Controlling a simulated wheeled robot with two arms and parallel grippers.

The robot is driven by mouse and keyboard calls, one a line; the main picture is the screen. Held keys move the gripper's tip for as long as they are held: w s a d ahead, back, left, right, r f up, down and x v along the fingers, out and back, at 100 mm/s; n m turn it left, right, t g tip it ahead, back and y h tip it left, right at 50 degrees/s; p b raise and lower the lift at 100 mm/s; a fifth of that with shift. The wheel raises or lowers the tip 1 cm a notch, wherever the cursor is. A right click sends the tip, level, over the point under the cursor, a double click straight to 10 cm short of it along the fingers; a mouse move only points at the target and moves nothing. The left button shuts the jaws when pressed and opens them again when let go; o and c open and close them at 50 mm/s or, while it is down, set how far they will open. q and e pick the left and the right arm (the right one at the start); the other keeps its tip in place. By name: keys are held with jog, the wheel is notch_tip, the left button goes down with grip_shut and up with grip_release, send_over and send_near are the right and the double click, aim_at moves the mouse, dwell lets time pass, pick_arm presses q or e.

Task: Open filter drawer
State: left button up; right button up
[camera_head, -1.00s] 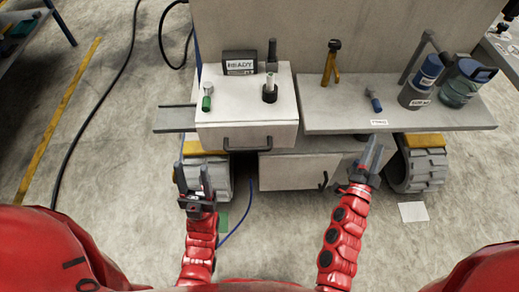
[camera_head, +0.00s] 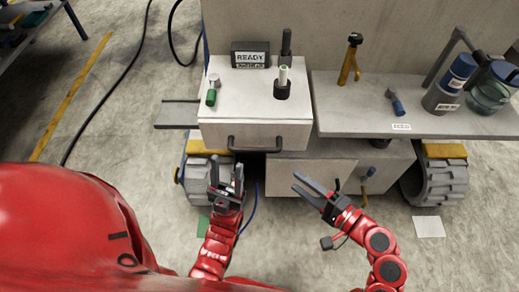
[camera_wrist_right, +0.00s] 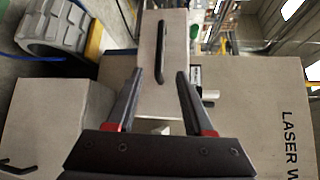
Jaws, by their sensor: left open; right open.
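A white drawer box (camera_head: 258,138) stands on the cart, with a dark bar handle (camera_head: 268,149) on its front; it looks closed. No filter label is readable on it. My right gripper (camera_head: 296,182) is open and empty, in front of and below the box, pointing left and up in the head view. In the right wrist view its fingers (camera_wrist_right: 160,74) are apart, with the handle (camera_wrist_right: 160,52) ahead between them, apparently untouched. My left gripper (camera_head: 226,162) is open and empty, pointing up, below the left end of the handle.
A READY display (camera_head: 250,55), a green-tipped vial (camera_head: 211,97) and a dark holder (camera_head: 282,90) stand on the box. A grey shelf (camera_head: 365,120) carries bottles at right. A lower cabinet (camera_head: 305,176) and wheels (camera_head: 440,180) are below.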

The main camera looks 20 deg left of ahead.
aim_at(256, 149)
jog(key=p+x, duration=0.1)
jog(key=x, duration=1.6)
jog(key=shift+w+r, duration=0.1)
jog(key=shift+w, duration=0.05)
grip_shut()
dwell(0.7)
